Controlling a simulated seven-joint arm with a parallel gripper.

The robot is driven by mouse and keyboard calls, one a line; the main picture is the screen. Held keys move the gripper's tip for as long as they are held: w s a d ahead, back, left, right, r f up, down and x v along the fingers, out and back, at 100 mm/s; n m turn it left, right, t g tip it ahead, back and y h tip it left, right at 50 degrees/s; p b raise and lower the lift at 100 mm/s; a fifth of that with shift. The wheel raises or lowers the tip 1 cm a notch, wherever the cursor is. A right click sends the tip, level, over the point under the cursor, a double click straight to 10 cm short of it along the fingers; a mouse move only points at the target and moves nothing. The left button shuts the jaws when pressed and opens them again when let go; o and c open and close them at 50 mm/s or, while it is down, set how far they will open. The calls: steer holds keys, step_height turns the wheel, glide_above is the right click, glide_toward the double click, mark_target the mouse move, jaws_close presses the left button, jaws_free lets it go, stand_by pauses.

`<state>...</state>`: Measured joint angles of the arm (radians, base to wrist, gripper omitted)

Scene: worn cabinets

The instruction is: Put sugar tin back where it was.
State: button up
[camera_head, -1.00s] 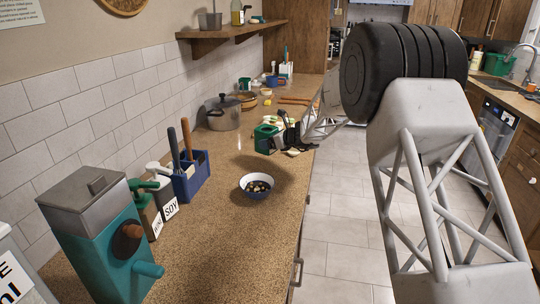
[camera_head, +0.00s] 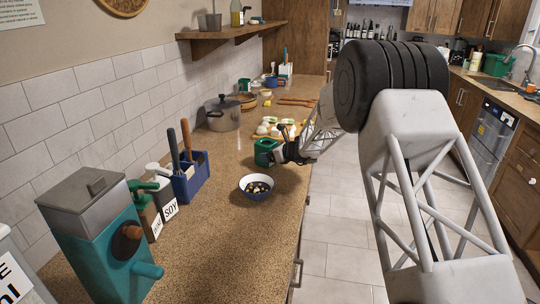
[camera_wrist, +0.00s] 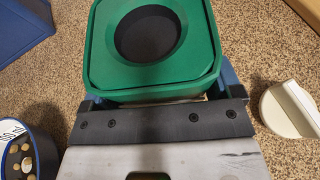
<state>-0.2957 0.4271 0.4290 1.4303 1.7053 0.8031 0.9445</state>
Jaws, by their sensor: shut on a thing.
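The sugar tin seems to be the green, square tin (camera_head: 264,153) beside the blue-rimmed bowl, towards the back of the counter. In the wrist view the green tin (camera_wrist: 205,60) fills the top middle and shows a dark round opening in its top. My gripper (camera_head: 281,152) comes in from the right and is shut on the tin. In the wrist view my gripper (camera_wrist: 160,98) has its jaws on both sides of the tin. I cannot tell whether the tin's base touches the counter.
A bowl of small pieces (camera_head: 256,187) stands just nearer than the tin. A tray of pale round things (camera_head: 275,131) lies behind it. A blue caddy (camera_head: 190,180) and a pot (camera_head: 222,114) stand along the wall. A white round item with a handle (camera_wrist: 290,108) lies right of the tin.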

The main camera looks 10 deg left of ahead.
steer(key=shift+f, duration=0.25)
steer(key=o, duration=1.4)
steer(key=shift+c, duration=0.2)
steer(key=shift+r, duration=0.15)
steer(key=v, duration=1.2)
